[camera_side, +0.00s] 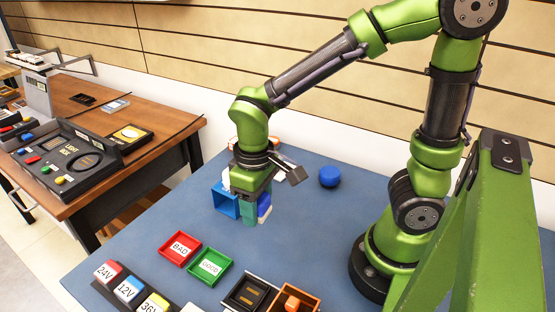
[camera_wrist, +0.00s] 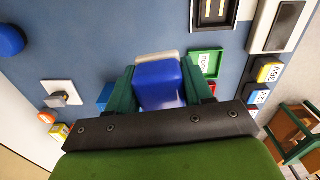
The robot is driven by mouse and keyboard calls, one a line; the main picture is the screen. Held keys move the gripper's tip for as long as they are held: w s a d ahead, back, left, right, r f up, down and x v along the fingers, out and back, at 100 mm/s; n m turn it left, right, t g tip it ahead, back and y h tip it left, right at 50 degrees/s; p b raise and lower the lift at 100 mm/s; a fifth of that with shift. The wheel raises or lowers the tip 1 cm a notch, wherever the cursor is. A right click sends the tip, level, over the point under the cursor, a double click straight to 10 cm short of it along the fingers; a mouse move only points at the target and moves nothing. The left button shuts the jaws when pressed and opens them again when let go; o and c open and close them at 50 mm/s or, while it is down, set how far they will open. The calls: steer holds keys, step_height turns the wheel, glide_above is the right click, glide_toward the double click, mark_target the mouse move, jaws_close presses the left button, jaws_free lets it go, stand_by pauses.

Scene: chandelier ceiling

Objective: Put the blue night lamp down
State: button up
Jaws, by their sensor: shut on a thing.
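The blue night lamp (camera_wrist: 158,85) is a blue block with a pale, cream-coloured end. In the wrist view it sits between the two green fingers of my gripper (camera_wrist: 160,88), which are shut on it. In the side view my gripper (camera_side: 256,208) points down over the blue table, and part of the blue lamp (camera_side: 265,204) shows at its right side. The fingers hide most of the lamp there. I cannot tell whether its lower end touches the table.
A blue open box (camera_side: 224,201) stands close left of my gripper. A blue round object (camera_side: 330,176) lies to the right. Red BAD (camera_side: 166,250) and green GOOD (camera_side: 204,280) trays, an orange box (camera_side: 314,300) and voltage buttons (camera_side: 128,290) are in front. Bare table surrounds the gripper's front.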

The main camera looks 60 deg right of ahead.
step_height(320, 180, up, 4)
steer(key=shift+f, duration=0.15)
steer(key=w+d+r, duration=0.1)
steer(key=w+d, duration=0.3)
steer(key=w, duration=0.4)
steer(key=w+d, duration=0.4)
steer(key=w, duration=0.5)
steer(key=w+d+f+m, duration=0.1)
steer(key=w+d+f, duration=0.1)
steer(key=w+d, duration=0.85)
steer(key=f, duration=0.3)
steer(key=s+d+f, duration=0.1)
steer(key=f, duration=0.6)
steer(key=shift+s+d, duration=0.25)
steer(key=shift+s, duration=0.05)
steer(key=shift+f, duration=2.3)
steer(key=shift+f, duration=0.1)
steer(key=o, duration=1)
steer(key=shift+o, duration=0.2)
